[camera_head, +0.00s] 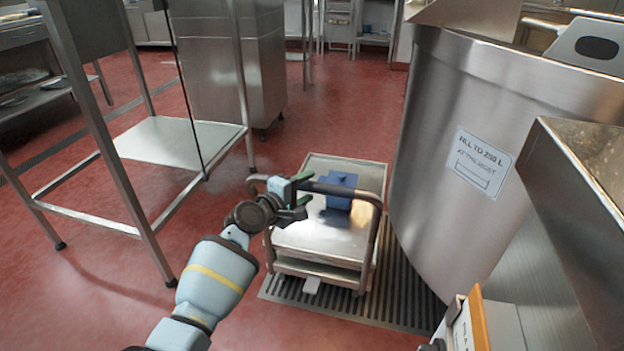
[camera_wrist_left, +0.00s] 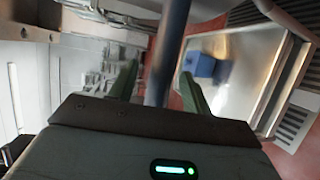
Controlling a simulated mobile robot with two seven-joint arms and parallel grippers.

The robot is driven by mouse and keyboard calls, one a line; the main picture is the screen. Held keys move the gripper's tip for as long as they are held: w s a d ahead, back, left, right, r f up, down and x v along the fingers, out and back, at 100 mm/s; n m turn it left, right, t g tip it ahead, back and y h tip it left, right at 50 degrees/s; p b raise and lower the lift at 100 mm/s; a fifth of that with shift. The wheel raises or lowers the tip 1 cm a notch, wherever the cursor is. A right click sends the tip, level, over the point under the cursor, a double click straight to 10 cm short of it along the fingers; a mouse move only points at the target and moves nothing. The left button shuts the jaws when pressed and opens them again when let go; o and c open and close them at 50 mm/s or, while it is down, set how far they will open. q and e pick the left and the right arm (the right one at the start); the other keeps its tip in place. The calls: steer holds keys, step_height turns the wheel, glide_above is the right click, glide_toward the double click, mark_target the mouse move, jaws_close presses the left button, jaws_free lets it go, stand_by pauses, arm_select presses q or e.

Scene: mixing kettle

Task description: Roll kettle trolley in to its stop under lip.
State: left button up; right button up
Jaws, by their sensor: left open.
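The steel kettle trolley (camera_head: 318,238) stands on the floor, partly over the slotted floor grate, left of the large kettle (camera_head: 415,170). A blue block (camera_head: 341,190) sits on its deck; the block also shows in the left wrist view (camera_wrist_left: 202,65). The trolley's bar handle (camera_head: 345,190) faces me. My left gripper (camera_head: 301,191) is open at the left part of this handle. In the left wrist view the dark bar (camera_wrist_left: 168,50) runs between the two green fingers (camera_wrist_left: 158,82), not visibly clamped. The trolley's stop cannot be made out. My right gripper is out of view.
The floor grate (camera_head: 405,290) reaches to the kettle's base. A steel table frame (camera_head: 165,142) stands close on the left. A steel cabinet (camera_head: 225,60) is behind it. A steel panel with an orange edge (camera_head: 480,320) is at lower right. Red floor is open beyond the trolley.

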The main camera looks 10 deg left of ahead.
arm_select(q)
steer(key=shift+p+v, duration=0.65)
steer(key=shift+v, duration=1)
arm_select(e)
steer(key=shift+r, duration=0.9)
arm_select(q)
steer(key=shift+f, duration=0.1)
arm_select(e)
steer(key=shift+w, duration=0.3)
